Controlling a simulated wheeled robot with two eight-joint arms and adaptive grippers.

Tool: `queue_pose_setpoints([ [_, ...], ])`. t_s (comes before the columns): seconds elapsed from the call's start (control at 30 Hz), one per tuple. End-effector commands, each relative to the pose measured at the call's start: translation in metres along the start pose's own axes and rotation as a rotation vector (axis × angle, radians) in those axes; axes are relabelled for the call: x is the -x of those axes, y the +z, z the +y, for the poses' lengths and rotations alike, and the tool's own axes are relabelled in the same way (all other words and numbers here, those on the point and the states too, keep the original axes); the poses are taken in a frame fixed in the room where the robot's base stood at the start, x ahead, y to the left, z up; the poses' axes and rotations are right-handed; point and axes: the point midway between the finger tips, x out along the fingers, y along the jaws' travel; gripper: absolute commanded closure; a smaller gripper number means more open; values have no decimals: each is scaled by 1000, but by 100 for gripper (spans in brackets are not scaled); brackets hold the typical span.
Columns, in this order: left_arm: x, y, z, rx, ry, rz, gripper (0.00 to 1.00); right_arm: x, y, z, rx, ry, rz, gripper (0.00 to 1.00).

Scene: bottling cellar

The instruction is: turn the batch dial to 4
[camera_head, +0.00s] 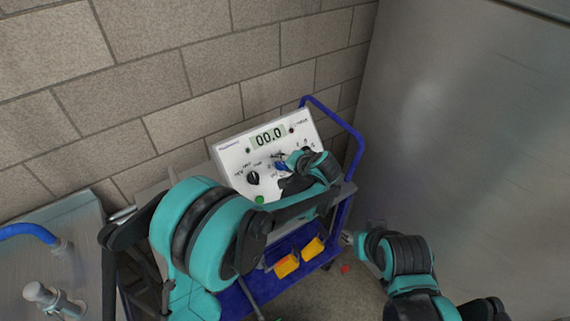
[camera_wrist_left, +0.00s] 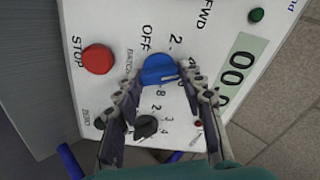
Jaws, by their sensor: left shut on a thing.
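A white control panel (camera_head: 232,158) stands tilted on a blue cart, its display (camera_head: 268,136) reading 00.0. A blue dial (camera_wrist_left: 158,68) has the word BATCH beside it, with OFF, 2 and 8 around it; other marks and its pointer setting are not clear. My left gripper (camera_wrist_left: 158,84) is shut on this dial, one finger on each side. In the head view, my left gripper (camera_head: 284,174) covers much of the dial. My right gripper (camera_head: 348,238) is low on the right, apart from the panel, too small to read.
A black knob (camera_wrist_left: 146,126) with small numbers is close to the left fingers. A red STOP button (camera_wrist_left: 98,59) and another black knob (camera_head: 253,178) are on the panel. Yellow bins (camera_head: 287,265) sit below. A brick wall is behind; a metal surface (camera_head: 460,140) stands right.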

Motion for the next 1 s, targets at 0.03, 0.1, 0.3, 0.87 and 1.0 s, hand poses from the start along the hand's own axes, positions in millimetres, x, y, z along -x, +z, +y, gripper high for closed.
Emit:
queue_pose_setpoints([
  [0.03,0,0,1,0,1,0,90,0,0,0,0,0,0,60],
  [0.1,0,0,1,1,1,0,90,0,0,0,0,0,0,60],
  [0.3,0,0,1,1,1,0,40,0,0,0,0,0,0,60],
  [0.87,36,0,1,-1,1,2,40,0,0,0,0,0,0,60],
  [1.0,68,0,1,-2,1,2,40,0,0,0,0,0,0,60],
])
